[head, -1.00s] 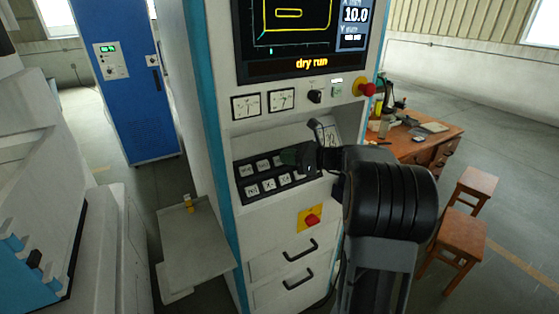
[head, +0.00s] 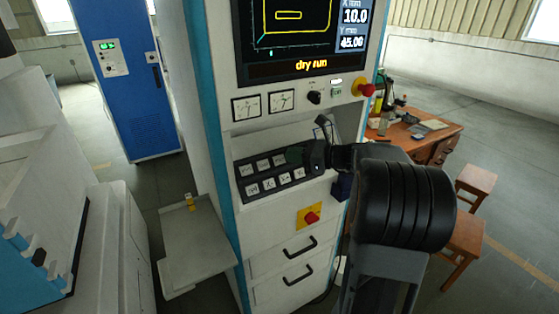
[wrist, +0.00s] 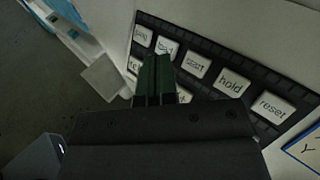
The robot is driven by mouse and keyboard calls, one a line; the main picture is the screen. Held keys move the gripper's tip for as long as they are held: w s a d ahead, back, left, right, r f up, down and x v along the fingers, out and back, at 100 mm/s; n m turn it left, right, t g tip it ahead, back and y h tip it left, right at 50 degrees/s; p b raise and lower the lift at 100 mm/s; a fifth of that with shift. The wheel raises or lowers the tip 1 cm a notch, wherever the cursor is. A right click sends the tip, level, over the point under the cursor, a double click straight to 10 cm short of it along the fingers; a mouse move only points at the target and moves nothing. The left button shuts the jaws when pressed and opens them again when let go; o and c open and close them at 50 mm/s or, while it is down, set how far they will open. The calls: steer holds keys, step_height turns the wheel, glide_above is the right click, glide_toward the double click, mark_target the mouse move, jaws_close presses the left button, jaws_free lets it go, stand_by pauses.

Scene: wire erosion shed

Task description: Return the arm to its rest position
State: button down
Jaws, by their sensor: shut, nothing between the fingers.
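In the wrist view the fingers (wrist: 155,80) lie together, shut and empty, over the lower part of the panel. The button panel (head: 268,188) has two rows of pale keys; the wrist view reads "start", "hold" and "reset" (wrist: 271,107). The fingers hide some keys. I cannot tell whether they touch the panel. My dark arm stands at the right of the cabinet.
The screen (head: 300,65) above reads "dry run". A red stop button (head: 366,90) sits below it, and another red knob (head: 312,218) is below the panel. A grey shelf (head: 195,255) juts out at left. A wooden desk (head: 440,140) and stools (head: 475,180) stand at right.

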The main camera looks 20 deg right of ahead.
stand_by(0.3)
steer(key=s+a+f+n+g+h, duration=0.4)
steer(key=s+f+n+g+h, duration=0.25)
steer(key=s+f+n, duration=0.45)
steer(key=s+a+r+n+h, duration=0.3)
steer(key=s+a+n+h, duration=0.2)
steer(key=n, duration=0.9)
steer(key=s+a, duration=0.2)
steer(key=s, duration=0.2)
steer(key=shift+s+a+n, duration=0.15)
steer(key=shift+s+n, duration=0.15)
